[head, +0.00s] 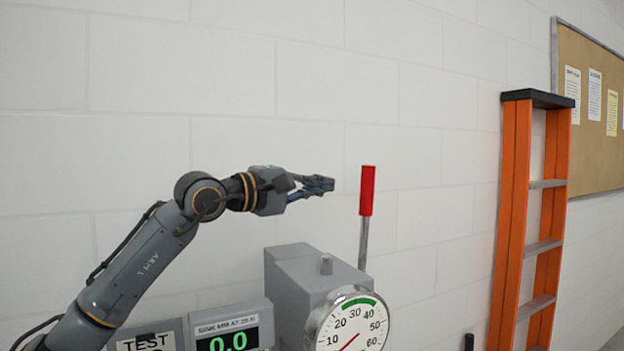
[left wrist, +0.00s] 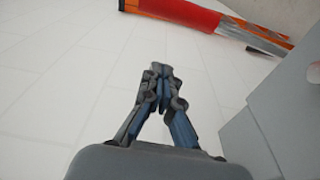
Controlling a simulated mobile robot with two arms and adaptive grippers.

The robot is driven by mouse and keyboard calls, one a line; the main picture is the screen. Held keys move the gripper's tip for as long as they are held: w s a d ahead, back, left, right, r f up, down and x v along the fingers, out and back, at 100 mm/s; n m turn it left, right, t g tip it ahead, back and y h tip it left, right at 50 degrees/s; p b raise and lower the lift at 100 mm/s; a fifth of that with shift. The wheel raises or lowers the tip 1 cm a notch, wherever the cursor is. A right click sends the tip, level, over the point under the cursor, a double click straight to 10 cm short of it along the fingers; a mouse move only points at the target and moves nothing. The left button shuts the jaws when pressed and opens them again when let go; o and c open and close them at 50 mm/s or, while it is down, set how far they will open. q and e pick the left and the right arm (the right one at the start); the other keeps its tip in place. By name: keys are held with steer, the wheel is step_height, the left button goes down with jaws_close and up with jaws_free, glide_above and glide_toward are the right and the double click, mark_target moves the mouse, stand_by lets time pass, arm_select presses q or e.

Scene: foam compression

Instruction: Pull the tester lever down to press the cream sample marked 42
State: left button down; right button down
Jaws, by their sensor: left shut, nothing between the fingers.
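The tester lever has a red grip (head: 367,190) on a grey rod and stands upright behind the grey tester body (head: 300,275) in the head view. My left gripper (head: 325,186) is shut and empty, left of the red grip at about its height, with a gap between them. In the left wrist view its fingertips (left wrist: 159,70) are together. A red bar, which looks like the grip (left wrist: 185,12), crosses the top there, beyond the fingertips. The cream sample marked 42 is not in view. My right gripper is not in view.
The round gauge (head: 348,328) is on the tester front. A display (head: 226,335) reads 0.0, beside a panel with the word TEST (head: 146,341). An orange ladder (head: 512,200) leans at the right, near a cork board (head: 590,90). The wall above the gripper is clear.

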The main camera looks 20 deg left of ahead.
arm_select(q)
steer(key=d+p, duration=0.1)
steer(key=d, duration=0.1)
steer(key=w+d+p, duration=0.2)
steer(key=d, duration=0.1)
steer(key=shift+d+f, duration=0.15)
steer(key=shift+d, duration=0.15)
steer(key=shift+s, duration=0.1)
